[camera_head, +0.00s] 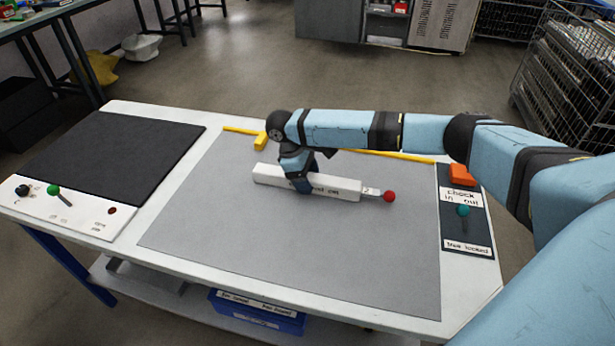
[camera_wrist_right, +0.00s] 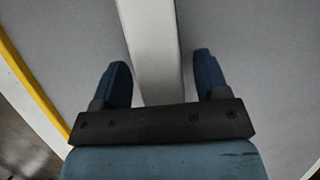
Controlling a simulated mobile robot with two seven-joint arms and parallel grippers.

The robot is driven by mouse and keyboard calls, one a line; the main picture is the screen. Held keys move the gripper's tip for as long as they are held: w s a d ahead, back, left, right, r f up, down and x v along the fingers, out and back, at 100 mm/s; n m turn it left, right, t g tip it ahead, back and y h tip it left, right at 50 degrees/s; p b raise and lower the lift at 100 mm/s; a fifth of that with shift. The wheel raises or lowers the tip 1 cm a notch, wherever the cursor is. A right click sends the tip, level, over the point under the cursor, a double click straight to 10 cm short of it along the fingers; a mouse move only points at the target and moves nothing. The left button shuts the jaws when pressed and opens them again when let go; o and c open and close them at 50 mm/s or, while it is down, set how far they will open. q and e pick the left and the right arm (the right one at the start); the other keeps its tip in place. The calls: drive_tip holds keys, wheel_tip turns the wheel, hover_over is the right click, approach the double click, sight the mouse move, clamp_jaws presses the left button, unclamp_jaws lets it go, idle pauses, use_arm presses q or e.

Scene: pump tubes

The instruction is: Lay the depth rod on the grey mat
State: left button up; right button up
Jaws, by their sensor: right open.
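A long white box-shaped tube (camera_head: 335,187) with lettering lies on the grey mat (camera_head: 230,230). A short pale piece marked 2 (camera_head: 371,192) and a red ball (camera_head: 389,196) stick out of its right end. A thin yellow bar (camera_head: 390,155) runs along the mat's back edge, with a yellow block (camera_head: 262,141) near its left part. I cannot tell for sure which of these is the depth rod. My right gripper (camera_head: 302,186) is over the white tube. In the right wrist view its open fingers (camera_wrist_right: 161,64) stand either side of the tube, with gaps. My left gripper is out of view.
A black mat (camera_head: 110,150) covers the table's left. In front of it is a white panel with a green-knobbed lever (camera_head: 55,190). A dark check in/out panel (camera_head: 480,231) with a teal knob and an orange block (camera_head: 462,174) is at right. The grey mat's front is clear.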

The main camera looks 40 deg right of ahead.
drive_tip(key=p+v, duration=0.2)
drive_tip(key=v, duration=1)
drive_tip(key=shift+r, duration=0.15)
